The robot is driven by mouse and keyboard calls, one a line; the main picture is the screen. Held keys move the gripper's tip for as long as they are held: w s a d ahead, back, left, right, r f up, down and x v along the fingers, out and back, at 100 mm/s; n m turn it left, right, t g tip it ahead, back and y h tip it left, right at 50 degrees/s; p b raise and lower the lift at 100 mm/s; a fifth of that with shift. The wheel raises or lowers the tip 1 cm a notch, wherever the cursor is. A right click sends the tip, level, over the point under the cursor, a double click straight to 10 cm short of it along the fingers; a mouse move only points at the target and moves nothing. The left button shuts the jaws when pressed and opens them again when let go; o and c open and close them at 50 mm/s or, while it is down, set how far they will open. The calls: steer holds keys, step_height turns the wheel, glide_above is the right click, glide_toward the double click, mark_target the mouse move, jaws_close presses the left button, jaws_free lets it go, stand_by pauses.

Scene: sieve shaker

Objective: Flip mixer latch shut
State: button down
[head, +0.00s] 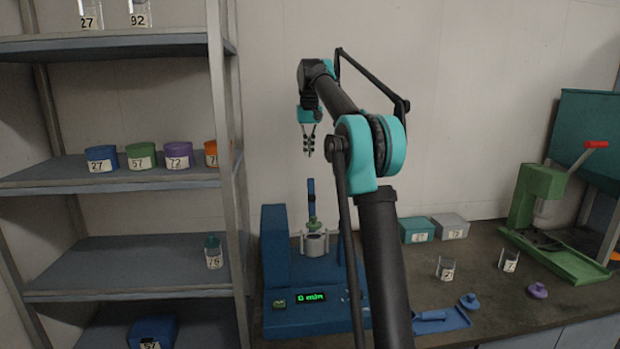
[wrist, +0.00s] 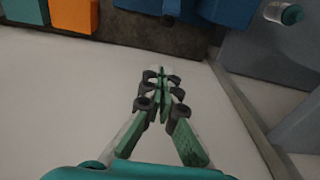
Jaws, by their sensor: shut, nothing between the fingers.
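The blue mixer (head: 275,245) stands on the bench with a lit green "0 min" display (head: 311,298). A clear jar (head: 314,244) with a green lid (head: 314,226) sits in it. A narrow blue bar (head: 311,198), which looks like the latch, stands upright above the jar, raised off it. My gripper (head: 308,153) is shut and empty in the air above the bar, with a gap between them. The wrist view shows the closed fingers (wrist: 161,92) over a pale surface; the latch is not clearly visible there.
A metal shelf (head: 228,150) with labelled containers stands close at the left. Two boxes (head: 416,230), small jars (head: 445,268), loose lids (head: 470,301) and a green press (head: 540,200) occupy the bench at right. The wrist view shows an orange block (wrist: 73,14) near its top edge.

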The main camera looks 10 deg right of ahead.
mark_target(311, 195)
steer(key=s+f, duration=0.3)
steer(key=f, duration=0.6)
stand_by(0.4)
steer(key=shift+s, duration=0.15)
